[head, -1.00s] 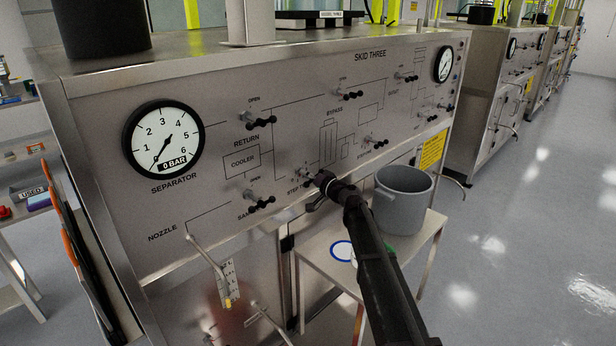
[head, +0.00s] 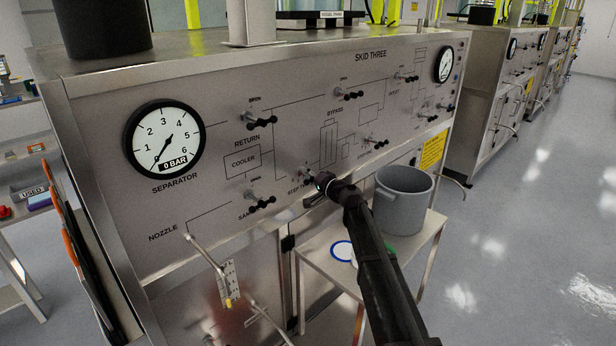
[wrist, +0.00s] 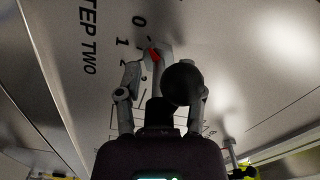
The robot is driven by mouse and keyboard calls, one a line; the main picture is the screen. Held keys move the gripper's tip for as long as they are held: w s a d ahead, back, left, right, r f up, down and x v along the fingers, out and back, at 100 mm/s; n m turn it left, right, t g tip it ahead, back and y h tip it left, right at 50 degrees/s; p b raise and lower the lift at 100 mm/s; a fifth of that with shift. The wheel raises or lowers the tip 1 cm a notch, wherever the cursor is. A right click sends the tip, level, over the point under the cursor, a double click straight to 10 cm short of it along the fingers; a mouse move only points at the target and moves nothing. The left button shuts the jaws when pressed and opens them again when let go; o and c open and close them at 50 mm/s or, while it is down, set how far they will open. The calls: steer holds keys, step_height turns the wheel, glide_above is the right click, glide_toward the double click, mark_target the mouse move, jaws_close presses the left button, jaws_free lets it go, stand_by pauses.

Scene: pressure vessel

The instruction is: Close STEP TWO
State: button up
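The STEP TWO valve (head: 306,176) is on the front panel of SKID THREE, low in the middle. My gripper (head: 316,188) is right at it and hides most of its handle and label. In the wrist view the STEP TWO lettering (wrist: 89,38) runs beside a scale with 0, 1 and more marks. A red pointer mark (wrist: 154,56) is near the 0 and 1. A black ball knob (wrist: 183,83) on the handle lies between the fingers of my gripper (wrist: 163,82). The left finger stands apart from the ball; the right fingertip is partly hidden behind it.
Other black-handled valves are close by: SAMPLE (head: 259,202) at left, RETURN (head: 258,121) above, another (head: 374,141) at right. A grey pot (head: 403,200) stands on a small steel table (head: 420,236) below. The separator gauge (head: 163,140) reads about 0. Open floor lies at right.

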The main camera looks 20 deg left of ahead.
steer(key=shift+d, duration=0.2)
steer(key=v, duration=1.1)
steer(key=shift+s+d, duration=0.15)
steer(key=shift+d, duration=0.15)
steer(key=shift+f, duration=0.1)
stand_by(0.3)
steer(key=s+d+f+g+h, duration=0.2)
steer(key=s+d+f+h, duration=0.3)
steer(key=d, duration=1)
steer(key=s+d+f+g+h, duration=0.2)
steer(key=s+d+f+h, duration=0.4)
steer(key=s+d, duration=0.6)
steer(key=s+d+f+g+h+p, duration=0.1)
steer(key=s+d+f+h, duration=0.4)
steer(key=d, duration=1.2)
steer(key=s+f+g, duration=0.1)
steer(key=s, duration=0.3)
steer(key=shift+d+f+g+h, duration=0.25)
steer(key=shift+d+g+h, duration=0.05)
steer(key=shift+g, duration=0.1)
